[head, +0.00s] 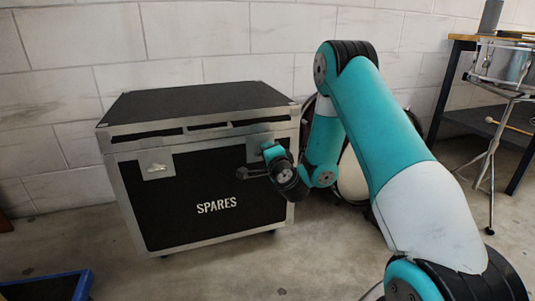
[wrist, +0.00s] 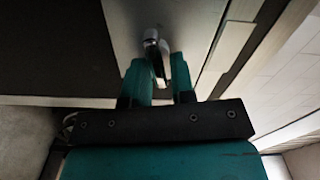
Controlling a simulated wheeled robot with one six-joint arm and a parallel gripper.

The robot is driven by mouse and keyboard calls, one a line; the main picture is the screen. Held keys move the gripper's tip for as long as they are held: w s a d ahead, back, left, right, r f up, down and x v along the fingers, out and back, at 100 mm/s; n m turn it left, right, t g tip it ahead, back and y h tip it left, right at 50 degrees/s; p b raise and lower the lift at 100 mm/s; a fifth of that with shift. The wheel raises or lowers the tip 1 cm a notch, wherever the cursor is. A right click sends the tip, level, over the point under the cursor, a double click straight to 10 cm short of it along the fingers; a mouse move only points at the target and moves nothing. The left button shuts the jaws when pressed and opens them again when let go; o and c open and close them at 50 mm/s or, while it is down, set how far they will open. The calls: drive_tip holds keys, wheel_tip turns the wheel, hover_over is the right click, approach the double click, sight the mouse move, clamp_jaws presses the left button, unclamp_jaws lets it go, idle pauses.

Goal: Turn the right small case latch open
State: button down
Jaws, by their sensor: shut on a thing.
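The black case marked SPARES (head: 215,205) stands on the floor with its lid down and silver edges. Its right latch plate (head: 255,147) is partly hidden by my arm in the head view. In the wrist view, the right latch (wrist: 157,55) is a small metal lever on a silver plate. My gripper (head: 243,173) is at the front of the case by this plate. In the wrist view, my gripper (wrist: 163,72) has its teal fingers shut on the latch lever, one on each side. The lever's lower end is partly hidden between the fingers.
The left latch (head: 157,168) sits on its own plate on the case front. A drum (head: 352,178) stands behind my arm. A snare drum (head: 502,64) on a stand and a wooden-topped bench are at right. A blue-edged tray (head: 45,288) lies at front left. Floor before the case is clear.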

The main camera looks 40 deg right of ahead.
drive_tip(key=shift+f+m, duration=0.2)
drive_tip(key=shift+m, duration=0.8)
drive_tip(key=c, duration=1.2)
unclamp_jaws()
drive_tip(key=shift+o, duration=0.2)
drive_tip(key=shift+s, duration=0.15)
